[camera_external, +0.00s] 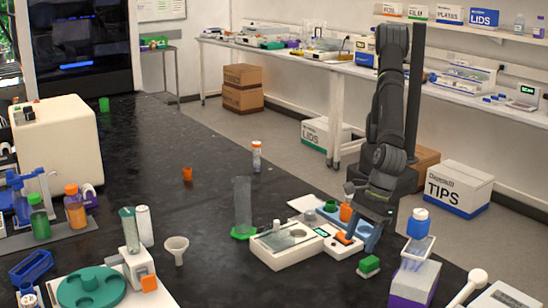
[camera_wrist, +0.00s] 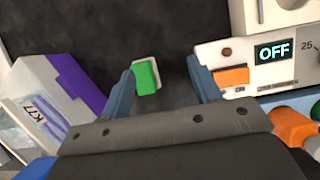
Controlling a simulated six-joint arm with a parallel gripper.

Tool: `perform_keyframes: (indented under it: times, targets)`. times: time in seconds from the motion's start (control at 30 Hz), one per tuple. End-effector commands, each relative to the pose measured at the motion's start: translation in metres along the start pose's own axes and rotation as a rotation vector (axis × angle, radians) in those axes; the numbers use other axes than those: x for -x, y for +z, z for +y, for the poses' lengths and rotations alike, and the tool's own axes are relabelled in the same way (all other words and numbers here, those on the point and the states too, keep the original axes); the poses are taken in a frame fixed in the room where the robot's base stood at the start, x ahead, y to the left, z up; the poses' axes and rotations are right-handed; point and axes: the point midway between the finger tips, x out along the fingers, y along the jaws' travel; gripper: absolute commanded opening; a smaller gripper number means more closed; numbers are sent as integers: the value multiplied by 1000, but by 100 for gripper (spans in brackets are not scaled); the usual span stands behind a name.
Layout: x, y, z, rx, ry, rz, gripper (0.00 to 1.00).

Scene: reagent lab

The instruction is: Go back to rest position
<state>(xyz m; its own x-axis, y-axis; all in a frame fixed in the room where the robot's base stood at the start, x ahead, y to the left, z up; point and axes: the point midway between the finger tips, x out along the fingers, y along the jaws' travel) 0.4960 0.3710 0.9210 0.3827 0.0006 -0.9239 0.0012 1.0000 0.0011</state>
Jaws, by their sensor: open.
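My gripper (camera_external: 372,243) hangs low over the black bench at the right of the external view, beside the white device with the display. In the wrist view its two blue-grey fingers (camera_wrist: 160,70) are spread apart, with nothing held between them. A small green block with a pale base (camera_wrist: 145,77) shows between the fingers, near the left one. It also shows in the external view (camera_external: 369,265), just below the gripper. Whether a finger touches it I cannot tell.
The white device (camera_external: 283,250) is close on the gripper's left; its display (camera_wrist: 273,52) reads OFF. The bench middle is mostly clear.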

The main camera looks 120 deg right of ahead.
Motion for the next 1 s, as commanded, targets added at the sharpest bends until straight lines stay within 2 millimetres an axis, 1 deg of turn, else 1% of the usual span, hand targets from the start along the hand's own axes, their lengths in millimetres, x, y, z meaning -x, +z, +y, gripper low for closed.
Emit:
perform_keyframes:
  times: [0.03,0.1,0.47,0.6,1.0]
  targets:
    - [5,4,-10,-3,0,-1,57]
    - [11,9,-22,-3,0,-2,57]
    - [42,31,-83,-4,-1,-2,57]
    - [69,42,-81,-1,3,-4,57]
    - [143,74,-82,-2,2,-4,57]
